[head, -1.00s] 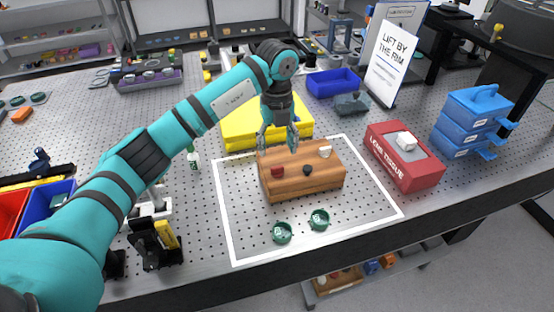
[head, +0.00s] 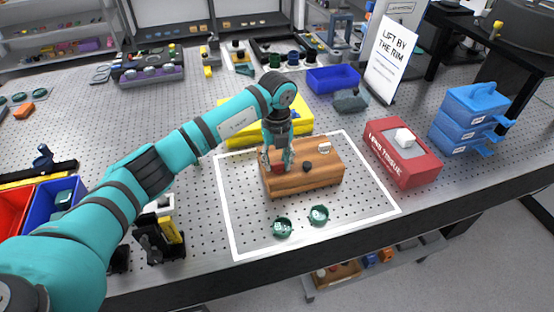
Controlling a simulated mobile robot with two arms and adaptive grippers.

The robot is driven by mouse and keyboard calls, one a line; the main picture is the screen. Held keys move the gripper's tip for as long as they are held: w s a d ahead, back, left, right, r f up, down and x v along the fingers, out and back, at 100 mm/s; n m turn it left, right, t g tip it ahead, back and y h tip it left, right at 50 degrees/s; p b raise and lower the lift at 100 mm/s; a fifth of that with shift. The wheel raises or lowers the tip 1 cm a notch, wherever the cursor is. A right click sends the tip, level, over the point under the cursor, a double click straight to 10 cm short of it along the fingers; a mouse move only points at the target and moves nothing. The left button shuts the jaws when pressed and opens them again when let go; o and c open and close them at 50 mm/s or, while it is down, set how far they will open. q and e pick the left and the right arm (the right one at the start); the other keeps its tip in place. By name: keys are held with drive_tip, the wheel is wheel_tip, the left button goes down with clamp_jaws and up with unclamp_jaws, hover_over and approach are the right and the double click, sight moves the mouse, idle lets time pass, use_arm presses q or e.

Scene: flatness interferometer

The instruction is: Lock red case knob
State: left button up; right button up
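The wooden case (head: 306,182) sits on the white-outlined mat area of the perforated table. On its top are a red knob (head: 278,169), a dark knob (head: 306,167) and a white knob (head: 324,147). My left gripper (head: 277,164) points down at the red knob, with a finger on each side of it. The fingers partly hide the knob, and I cannot tell whether they touch it. My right gripper is not in view.
Two green round caps (head: 318,215) lie in front of the case. A yellow case (head: 236,131) stands behind it. A red tissue box (head: 410,168) and stacked blue drawers (head: 467,125) are at the right. A blue tray (head: 333,79) is farther back.

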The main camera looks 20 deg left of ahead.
use_arm(q)
drive_tip(key=c, duration=0.5)
drive_tip(key=m+b, duration=0.3)
drive_tip(key=shift+w+f+m, duration=0.1)
drive_tip(key=shift+f+m, duration=0.05)
drive_tip(key=shift+m, duration=0.25)
drive_tip(key=m+b, duration=0.3)
drive_tip(key=shift+d+m, duration=0.1)
drive_tip(key=shift+m, duration=0.3)
drive_tip(key=m+b, duration=0.3)
drive_tip(key=m, duration=0.1)
drive_tip(key=shift+d, duration=0.1)
drive_tip(key=m+b, duration=0.1)
drive_tip(key=m, duration=0.2)
drive_tip(key=shift+d+m, duration=0.1)
drive_tip(key=shift+m, duration=0.2)
drive_tip(key=shift+r+m+b, duration=0.2)
drive_tip(key=shift+m+b, duration=0.35)
drive_tip(key=shift+m, duration=0.55)
